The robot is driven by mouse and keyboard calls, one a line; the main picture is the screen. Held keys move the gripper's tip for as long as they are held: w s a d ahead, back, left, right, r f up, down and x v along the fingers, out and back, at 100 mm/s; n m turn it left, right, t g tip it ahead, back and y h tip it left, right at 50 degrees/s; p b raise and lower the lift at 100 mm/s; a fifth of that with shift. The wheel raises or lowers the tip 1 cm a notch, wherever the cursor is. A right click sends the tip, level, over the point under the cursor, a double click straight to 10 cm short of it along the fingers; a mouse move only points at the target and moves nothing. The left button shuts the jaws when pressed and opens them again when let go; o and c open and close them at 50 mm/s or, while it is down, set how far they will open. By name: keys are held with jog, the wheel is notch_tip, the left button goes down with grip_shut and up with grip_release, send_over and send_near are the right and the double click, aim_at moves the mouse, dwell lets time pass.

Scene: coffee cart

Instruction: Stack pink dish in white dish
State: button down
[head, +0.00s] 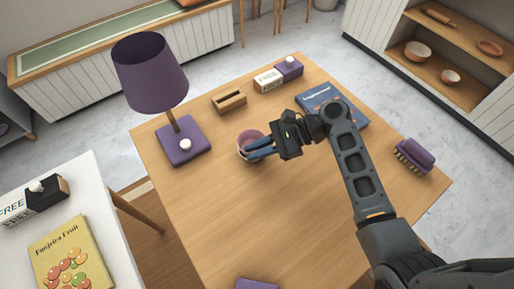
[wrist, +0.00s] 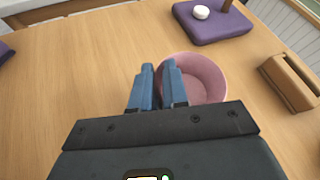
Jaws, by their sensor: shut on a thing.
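The pink dish (head: 249,135) is at the middle of the wooden table, and it also shows in the wrist view (wrist: 206,72) just right of the fingertips. My gripper (head: 249,151) reaches it from the right in the head view. Its blue fingers (wrist: 159,68) are shut on the dish's near wall, one finger inside the bowl and one outside. The fingers and the gripper body hide part of the rim. Whether the dish touches the table is hard to tell. I cannot make out a separate white dish on the table.
A purple lamp (head: 183,142) stands left of the dish. A wooden slotted holder (head: 229,102), a box (head: 269,79) and a blue book (head: 332,101) lie behind; a purple brush (head: 414,156) is at right. Bowls (head: 417,51) sit on a shelf. The front tabletop is mostly clear.

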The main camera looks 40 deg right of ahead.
jog(key=shift+f, duration=0.2)
jog(key=shift+f, duration=0.35)
jog(key=c, duration=1.1)
grip_release()
jog(key=shift+r, duration=0.5)
jog(key=v, duration=1.2)
jog(key=shift+b, duration=0.45)
jog(key=shift+d, duration=0.2)
